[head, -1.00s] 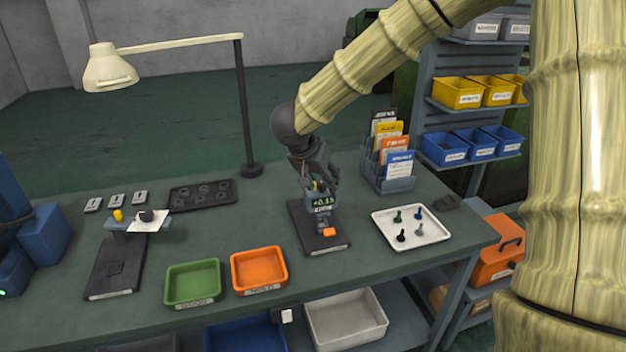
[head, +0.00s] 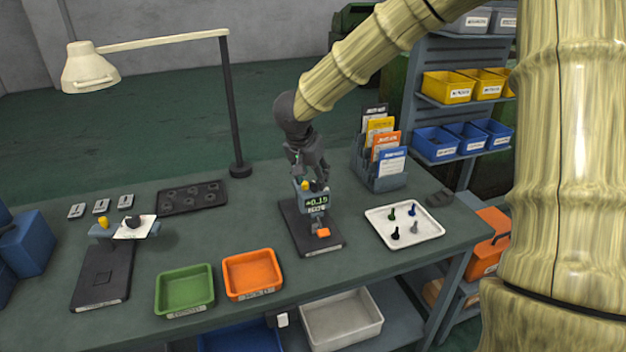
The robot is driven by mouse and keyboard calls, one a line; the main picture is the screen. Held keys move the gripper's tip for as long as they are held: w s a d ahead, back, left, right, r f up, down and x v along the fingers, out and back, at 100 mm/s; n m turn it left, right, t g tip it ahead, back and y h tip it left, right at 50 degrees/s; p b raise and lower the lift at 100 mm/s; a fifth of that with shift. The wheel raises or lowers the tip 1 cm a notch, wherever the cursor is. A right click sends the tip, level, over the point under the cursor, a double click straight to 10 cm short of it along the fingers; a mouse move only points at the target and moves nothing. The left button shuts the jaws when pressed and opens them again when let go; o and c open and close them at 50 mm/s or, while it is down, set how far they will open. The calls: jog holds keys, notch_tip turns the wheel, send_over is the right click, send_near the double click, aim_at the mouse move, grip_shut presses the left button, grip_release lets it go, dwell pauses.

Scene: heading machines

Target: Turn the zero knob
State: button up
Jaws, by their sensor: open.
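The gauge (head: 316,203) stands on a dark base plate (head: 293,226) in the middle of the bench. Its green readout looks like 0.15, with a sign I cannot read for sure. A small yellow knob (head: 304,186) shows on top at the left and a dark round part (head: 319,187) at the right; which is the zero knob I cannot tell. An orange part (head: 323,232) sits at the front of the base. My gripper (head: 308,176) is open, pointing down just above and behind the gauge top. Whether its fingers touch a knob is unclear.
A second stand (head: 104,270) with a yellow knob is at left. A green tray (head: 185,310) and an orange tray (head: 252,293) lie in front. A white tray (head: 426,236) with small dark parts and a card rack (head: 383,183) stand at right. A lamp (head: 236,110) rises behind.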

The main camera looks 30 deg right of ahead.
aim_at(315, 187)
jog(key=shift+x, duration=1.3)
grip_shut()
